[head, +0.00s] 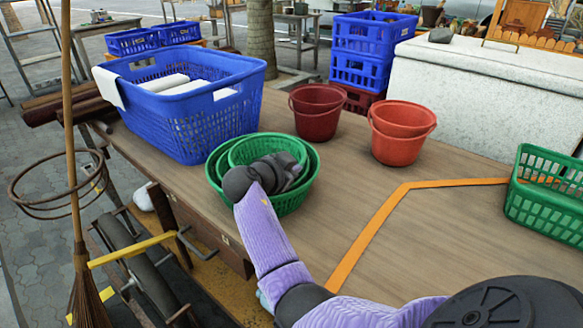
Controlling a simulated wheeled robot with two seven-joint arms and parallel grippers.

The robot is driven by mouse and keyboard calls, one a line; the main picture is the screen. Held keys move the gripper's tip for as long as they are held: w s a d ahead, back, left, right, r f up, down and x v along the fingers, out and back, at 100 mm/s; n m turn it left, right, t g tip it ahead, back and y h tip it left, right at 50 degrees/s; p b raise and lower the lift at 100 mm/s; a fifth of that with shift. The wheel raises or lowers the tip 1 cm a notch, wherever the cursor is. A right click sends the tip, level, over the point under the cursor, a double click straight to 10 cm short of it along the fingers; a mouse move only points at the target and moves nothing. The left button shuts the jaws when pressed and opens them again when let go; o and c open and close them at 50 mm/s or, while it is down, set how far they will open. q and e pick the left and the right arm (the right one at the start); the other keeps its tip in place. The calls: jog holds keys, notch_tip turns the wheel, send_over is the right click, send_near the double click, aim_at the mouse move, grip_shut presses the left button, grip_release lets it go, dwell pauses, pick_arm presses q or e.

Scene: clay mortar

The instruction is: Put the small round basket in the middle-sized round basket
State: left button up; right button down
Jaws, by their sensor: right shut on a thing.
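A small green round basket (248,146) sits inside a larger green round basket (214,180) on the table, left of its middle. Its far rim shows a little above the larger basket's rim. My right gripper (288,172) is at the small basket's near right side and is shut on it. The gripper and wrist hide the near part of both baskets, so I cannot tell whether the small one rests on the bottom. My left gripper is not in view.
A large blue basket (178,120) with white rolls stands just behind left. A dark red bucket (317,122) and an orange-red bucket (400,145) stand behind right. A green rectangular basket (545,210) is at the right edge. Orange tape (372,225) marks the clear tabletop.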

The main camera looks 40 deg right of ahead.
jog(key=shift+f, duration=0.35)
jog(key=c, duration=0.8)
grip_release()
jog(key=shift+r, duration=0.3)
jog(key=shift+a+r+p, duration=0.3)
jog(key=shift+r+p, duration=0.3)
jog(key=v, duration=0.3)
jog(key=p+v, duration=0.1)
jog(key=v, duration=0.3)
jog(key=p+v, duration=0.1)
jog(key=v, duration=0.3)
jog(key=shift+s+a+f, duration=0.1)
jog(key=shift+a+f, duration=0.15)
